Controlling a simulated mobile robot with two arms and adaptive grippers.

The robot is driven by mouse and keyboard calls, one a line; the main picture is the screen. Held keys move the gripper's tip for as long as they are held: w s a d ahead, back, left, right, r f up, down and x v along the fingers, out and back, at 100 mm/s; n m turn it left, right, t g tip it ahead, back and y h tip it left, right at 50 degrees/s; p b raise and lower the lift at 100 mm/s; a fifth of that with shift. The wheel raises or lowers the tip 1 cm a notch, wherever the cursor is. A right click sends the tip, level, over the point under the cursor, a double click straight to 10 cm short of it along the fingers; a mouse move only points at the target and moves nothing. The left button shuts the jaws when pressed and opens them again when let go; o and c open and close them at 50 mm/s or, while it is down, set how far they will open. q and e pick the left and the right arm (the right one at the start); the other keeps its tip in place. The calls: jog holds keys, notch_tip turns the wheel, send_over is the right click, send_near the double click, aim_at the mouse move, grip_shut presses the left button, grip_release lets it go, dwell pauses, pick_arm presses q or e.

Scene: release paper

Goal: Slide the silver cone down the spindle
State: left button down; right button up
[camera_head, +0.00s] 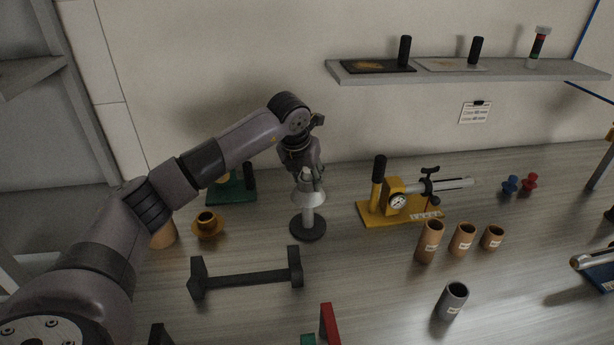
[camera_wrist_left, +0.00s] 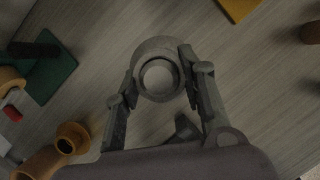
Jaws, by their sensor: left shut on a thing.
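The silver cone (camera_head: 309,198) sits around the upper part of the upright spindle (camera_head: 308,217), wide end down, above the round black base (camera_head: 308,231). Bare spindle shows between the cone and the base. My left gripper (camera_head: 310,181) points down from above and is shut on the cone's upper part. In the left wrist view the cone's round grey top (camera_wrist_left: 157,46) lies between the two fingers of my left gripper (camera_wrist_left: 160,77). A pale disc shows inside its opening. My right gripper is in neither view.
A black bracket (camera_head: 245,280) lies in front of the spindle. A yellow gauge stand (camera_head: 375,212) is to its right and an orange flanged cup (camera_head: 207,225) to its left. Brown tubes (camera_head: 429,242) and a grey tube (camera_head: 453,301) stand front right. The wall shelf (camera_head: 470,73) is behind.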

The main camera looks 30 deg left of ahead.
aim_at(307, 201)
pick_arm(q)
jog(key=shift+f+b, duration=2.65)
jog(key=shift+f, duration=1.15)
jog(key=c, duration=1)
grip_release()
jog(key=shift+o, duration=0.2)
jog(key=shift+s, duration=0.1)
jog(key=v, duration=1.2)
jog(key=shift+r, duration=0.1)
